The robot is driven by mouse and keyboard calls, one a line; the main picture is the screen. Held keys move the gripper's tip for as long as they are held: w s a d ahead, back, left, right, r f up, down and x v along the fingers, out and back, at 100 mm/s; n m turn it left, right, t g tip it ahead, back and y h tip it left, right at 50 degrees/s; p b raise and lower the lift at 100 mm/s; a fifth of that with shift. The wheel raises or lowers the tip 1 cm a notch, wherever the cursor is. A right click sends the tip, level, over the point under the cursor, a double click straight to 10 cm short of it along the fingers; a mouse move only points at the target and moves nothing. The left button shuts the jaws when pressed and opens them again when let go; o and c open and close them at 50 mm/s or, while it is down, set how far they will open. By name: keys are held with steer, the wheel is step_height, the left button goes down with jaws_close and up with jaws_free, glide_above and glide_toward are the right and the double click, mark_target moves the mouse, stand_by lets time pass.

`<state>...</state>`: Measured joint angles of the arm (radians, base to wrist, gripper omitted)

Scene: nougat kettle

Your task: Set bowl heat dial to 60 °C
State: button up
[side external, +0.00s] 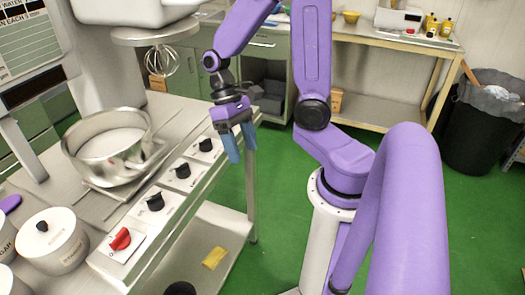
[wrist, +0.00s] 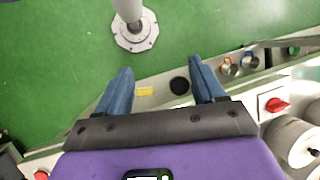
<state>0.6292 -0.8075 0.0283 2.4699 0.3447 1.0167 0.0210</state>
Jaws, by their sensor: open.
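A white control panel (side external: 136,225) runs along the table's front edge. It carries three black dials, a far one (side external: 206,145), a middle one (side external: 183,170) and a nearer one (side external: 155,202), and a red knob (side external: 120,239) at the near end. The labels are too small to read, so I cannot tell which is the bowl heat dial or its setting. My gripper (side external: 243,153) is open and empty, just right of the far black dial in the picture, apart from it. In the wrist view, a red knob (wrist: 277,105) shows right of my gripper (wrist: 160,66); no black dial is clearly visible between the fingers.
A steel bowl (side external: 108,146) stands behind the panel under a wire whisk (side external: 162,61). White lidded jars (side external: 54,246) stand at the near left. A lower shelf (side external: 205,236) holds a yellow item (side external: 214,257). The green floor (side external: 275,215) is free beside the table.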

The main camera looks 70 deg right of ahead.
steer(key=s+a+r+n+t+h, duration=0.2)
steer(key=s+n, duration=0.5)
steer(key=n, duration=0.4)
steer(key=shift+a+r+n+t+h, duration=0.3)
steer(key=shift+a+r+t, duration=0.25)
steer(key=shift+a+t, duration=0.45)
steer(key=shift+a, duration=0.15)
steer(key=shift+s+a+r+n+t, duration=0.15)
steer(key=shift+s+r+n, duration=0.05)
steer(key=shift+s+n, duration=0.25)
steer(key=shift+s+a+r+n+t, duration=0.15)
steer(key=shift+s+n, duration=0.15)
steer(key=shift+n, duration=0.25)
